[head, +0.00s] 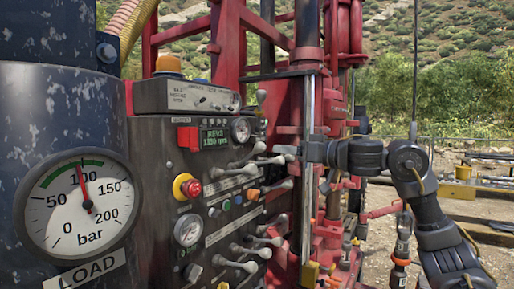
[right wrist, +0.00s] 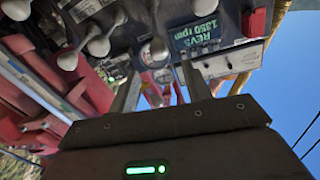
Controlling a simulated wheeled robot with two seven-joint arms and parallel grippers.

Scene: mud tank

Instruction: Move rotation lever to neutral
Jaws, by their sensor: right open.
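The control panel (head: 215,200) carries several grey ball-ended levers. An upper row of levers (head: 270,161) sits beside the display, and a lower row (head: 250,252) sits near the panel's bottom. My left gripper is out of view.
A green display (head: 215,138) reads REVS 1350 rpm. A large pressure gauge (head: 80,205) marked LOAD stands at left, with a red emergency button (head: 187,187) on the panel. The red rig mast and a vertical steel rod (head: 307,170) stand close to my right gripper.

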